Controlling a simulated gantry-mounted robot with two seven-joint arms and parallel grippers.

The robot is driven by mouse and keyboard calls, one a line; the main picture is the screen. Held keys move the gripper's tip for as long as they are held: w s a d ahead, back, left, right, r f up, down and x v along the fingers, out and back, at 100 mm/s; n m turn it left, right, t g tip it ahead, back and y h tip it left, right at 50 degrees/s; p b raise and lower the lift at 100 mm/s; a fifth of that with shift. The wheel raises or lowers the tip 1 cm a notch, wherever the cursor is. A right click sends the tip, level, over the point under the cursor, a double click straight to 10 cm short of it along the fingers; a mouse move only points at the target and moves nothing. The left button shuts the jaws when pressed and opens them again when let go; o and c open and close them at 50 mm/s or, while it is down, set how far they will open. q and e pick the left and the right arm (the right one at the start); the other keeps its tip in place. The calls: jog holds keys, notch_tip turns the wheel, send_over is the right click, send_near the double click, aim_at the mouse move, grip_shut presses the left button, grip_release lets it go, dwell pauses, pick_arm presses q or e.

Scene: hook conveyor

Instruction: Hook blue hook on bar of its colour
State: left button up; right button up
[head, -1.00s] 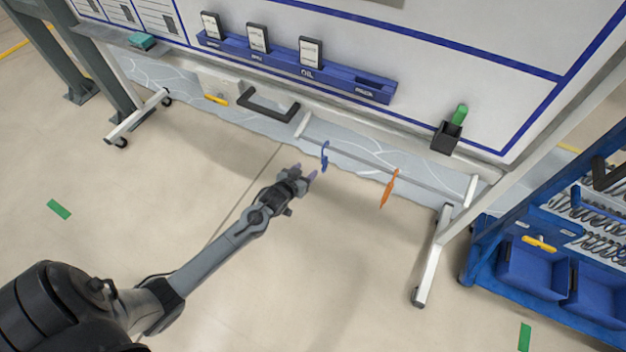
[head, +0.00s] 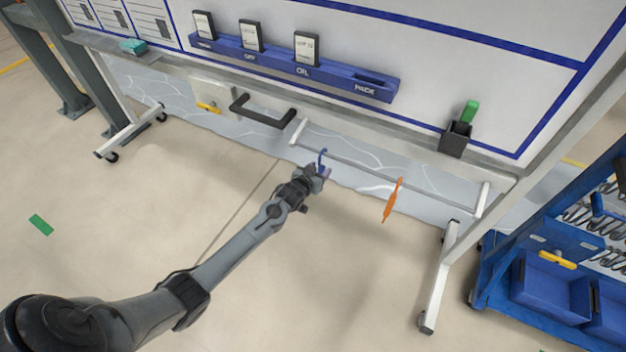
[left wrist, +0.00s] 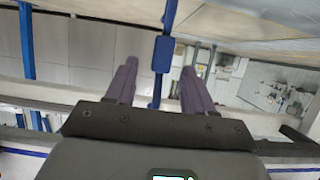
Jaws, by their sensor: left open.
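The blue hook (head: 322,158) hangs from the thin grey bar (head: 400,176) below the whiteboard, near its left end. My left gripper (head: 319,172) is at the lower part of this hook in the head view. In the left wrist view the gripper (left wrist: 157,85) is open, and the blue hook (left wrist: 162,55) runs between its two purple fingers, apart from both as far as I can see. An orange hook (head: 392,201) hangs farther right on the same grey bar. My right gripper is not in view.
A black handle-shaped bar (head: 262,112) sticks out left of the grey bar. A blue cart (head: 520,265) with bins stands at the right. The board's white leg (head: 437,280) stands near it.

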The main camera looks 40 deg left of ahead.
pick_arm(q)
jog(key=shift+b+x, duration=0.55)
jog(key=shift+x, duration=0.9)
grip_shut()
jog(key=c, duration=0.6)
grip_release()
grip_shut()
